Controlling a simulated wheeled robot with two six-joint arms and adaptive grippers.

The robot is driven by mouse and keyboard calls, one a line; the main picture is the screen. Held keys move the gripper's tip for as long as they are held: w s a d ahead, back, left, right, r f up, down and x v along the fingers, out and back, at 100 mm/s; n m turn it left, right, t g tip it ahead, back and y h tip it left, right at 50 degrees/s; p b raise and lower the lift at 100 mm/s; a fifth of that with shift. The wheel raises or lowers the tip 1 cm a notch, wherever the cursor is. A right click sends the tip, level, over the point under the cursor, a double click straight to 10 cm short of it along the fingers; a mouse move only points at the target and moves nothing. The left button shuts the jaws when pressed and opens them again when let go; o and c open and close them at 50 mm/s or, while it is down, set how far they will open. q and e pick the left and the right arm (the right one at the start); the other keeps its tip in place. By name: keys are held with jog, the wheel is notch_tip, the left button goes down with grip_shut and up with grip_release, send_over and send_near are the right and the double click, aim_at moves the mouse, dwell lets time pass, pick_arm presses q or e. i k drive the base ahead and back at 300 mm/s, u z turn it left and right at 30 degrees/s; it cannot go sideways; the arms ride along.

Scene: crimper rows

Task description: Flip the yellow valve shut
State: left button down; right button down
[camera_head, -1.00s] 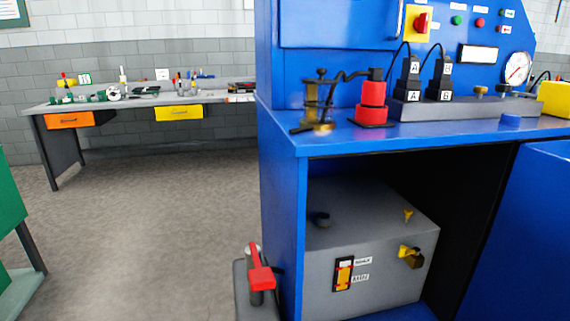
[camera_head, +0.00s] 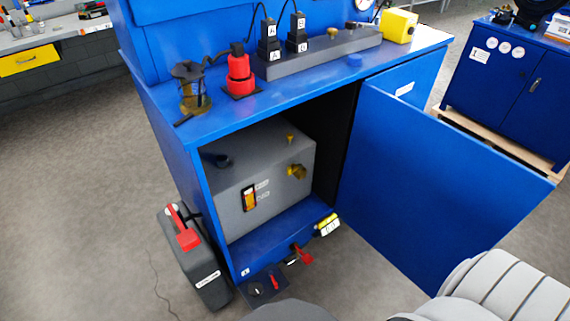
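A small yellow valve (camera_head: 297,172) sits at the upper right of the front face of a grey tank (camera_head: 232,208). The tank stands inside the open blue cabinet (camera_head: 195,175). The valve is small and blurred, and I cannot tell how its handle is turned. A smaller yellow fitting (camera_head: 290,139) stands on top of the tank. Neither of my grippers shows in the head view, and nothing is seen touching the valve.
The blue cabinet door (camera_head: 440,185) stands open to the right. A dark box with a red handle (camera_head: 187,238) is on the floor at left. A small dark panel (camera_head: 265,287) and a yellow-labelled item (camera_head: 327,225) are at the cabinet's lower front edge.

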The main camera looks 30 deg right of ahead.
aim_at(299, 166)
jog(key=k, duration=0.45)
jog(key=z, duration=0.85)
jog(key=i, duration=0.75)
jog(key=u, duration=0.1)
